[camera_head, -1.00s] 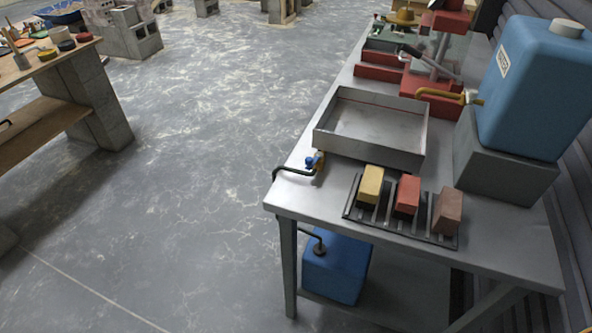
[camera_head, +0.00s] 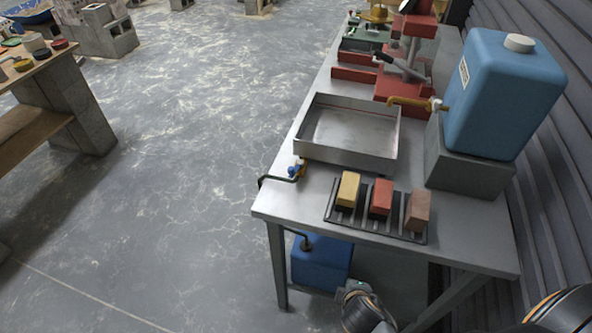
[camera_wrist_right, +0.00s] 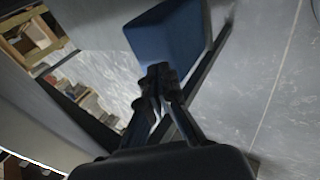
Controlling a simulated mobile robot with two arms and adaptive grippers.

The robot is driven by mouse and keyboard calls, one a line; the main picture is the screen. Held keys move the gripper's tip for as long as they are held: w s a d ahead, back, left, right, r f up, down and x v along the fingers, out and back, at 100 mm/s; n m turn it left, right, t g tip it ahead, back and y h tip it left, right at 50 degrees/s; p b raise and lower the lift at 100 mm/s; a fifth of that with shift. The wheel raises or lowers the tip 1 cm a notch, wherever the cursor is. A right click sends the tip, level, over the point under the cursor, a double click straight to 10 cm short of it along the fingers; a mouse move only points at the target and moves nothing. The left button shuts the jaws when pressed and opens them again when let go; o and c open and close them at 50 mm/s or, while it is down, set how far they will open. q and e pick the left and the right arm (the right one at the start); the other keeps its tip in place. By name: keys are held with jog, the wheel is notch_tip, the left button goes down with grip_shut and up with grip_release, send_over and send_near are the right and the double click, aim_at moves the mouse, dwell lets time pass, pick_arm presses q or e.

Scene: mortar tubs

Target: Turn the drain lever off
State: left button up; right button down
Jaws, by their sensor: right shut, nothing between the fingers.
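The drain valve with its small blue lever (camera_head: 295,170) sits at the near left corner of the metal tray (camera_head: 345,155) on the steel table. A dark bent drain pipe (camera_head: 270,180) runs from it over the table's left edge. The lever is too small to read its exact angle. My right gripper (camera_wrist_right: 160,70) is shut and empty in the right wrist view, with the blue can (camera_wrist_right: 168,38) beyond its fingertips. The lever does not show in that view. Parts of my arm show at the bottom of the head view. My left gripper is not in view.
A rack (camera_head: 335,218) with yellow, red and brown blocks stands near the table's front edge (camera_head: 470,265). A blue tank (camera_head: 505,95) with a brass tap stands at the right. The blue can (camera_head: 320,265) is below the table. Floor left of the table is clear.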

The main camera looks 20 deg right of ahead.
notch_tip(320, 180, up, 17)
jog(key=w+d+n+t+h+p, duration=0.1)
jog(key=w+n+t+h+p, duration=0.1)
jog(key=w+a+r+n+t+y, duration=0.2)
jog(key=w+a+n+t, duration=0.1)
jog(key=n, duration=0.8)
jog(key=w+a+r+n+t+y, duration=0.2)
jog(key=w+a+n+t+y, duration=0.1)
jog(key=n, duration=0.8)
jog(key=w+a+t, duration=0.1)
jog(key=a+t, duration=0.1)
jog(key=a, duration=0.1)
jog(key=shift+n+t+y, duration=0.3)
jog(key=shift+n, duration=0.1)
jog(key=shift+w, duration=0.1)
jog(key=p, duration=0.3)
send_near(292, 172)
jog(key=w, duration=0.7)
jog(key=shift+f, duration=0.25)
